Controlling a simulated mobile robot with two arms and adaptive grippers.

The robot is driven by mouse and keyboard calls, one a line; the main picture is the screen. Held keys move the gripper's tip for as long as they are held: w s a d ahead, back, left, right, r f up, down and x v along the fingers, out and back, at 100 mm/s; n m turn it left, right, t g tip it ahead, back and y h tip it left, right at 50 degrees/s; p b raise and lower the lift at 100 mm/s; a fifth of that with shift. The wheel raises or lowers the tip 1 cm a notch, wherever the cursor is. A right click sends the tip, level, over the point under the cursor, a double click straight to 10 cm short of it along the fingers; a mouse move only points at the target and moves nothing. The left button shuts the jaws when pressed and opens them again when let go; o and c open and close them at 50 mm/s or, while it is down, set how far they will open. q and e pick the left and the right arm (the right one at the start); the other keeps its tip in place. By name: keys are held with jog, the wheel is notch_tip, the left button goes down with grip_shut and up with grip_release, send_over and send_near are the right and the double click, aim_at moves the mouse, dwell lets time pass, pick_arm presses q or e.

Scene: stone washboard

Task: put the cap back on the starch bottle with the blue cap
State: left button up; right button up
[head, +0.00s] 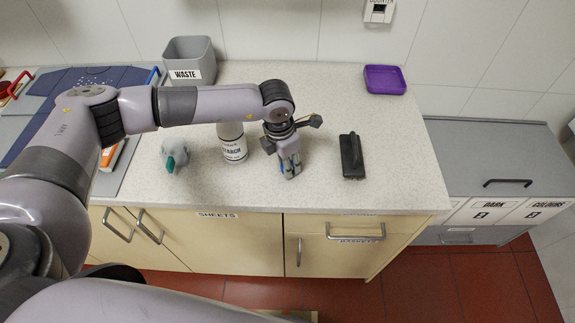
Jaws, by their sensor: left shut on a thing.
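The starch bottle (233,150), white with a dark-lettered label, stands upright on the speckled counter. My left forearm crosses in front of its top, so I cannot see its mouth. My left gripper (290,170) points down just right of the bottle, apart from it. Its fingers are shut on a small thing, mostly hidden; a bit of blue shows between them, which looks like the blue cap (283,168). My right gripper is not in view.
A grey waste bin (191,47) stands at the back left and a purple tray (384,79) at the back right. A black brush (351,156) lies right of my gripper. A grey and teal object (174,156) is left of the bottle. The counter's right part (400,150) is clear.

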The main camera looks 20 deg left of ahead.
pick_arm(q)
notch_tip(320, 180, up, 20)
jog(key=b, duration=0.5)
dwell(0.5)
jog(key=s+a+f+m+g, duration=0.1)
jog(key=s+f+m, duration=0.4)
jog(key=m, duration=0.9)
jog(key=s+a+f+m+g, duration=0.1)
jog(key=s+a+f+m, duration=0.2)
jog(key=m, duration=1.1)
jog(key=shift+s+f+y, duration=0.4)
jog(key=shift+s+f, duration=1.35)
jog(key=shift+s, duration=1.15)
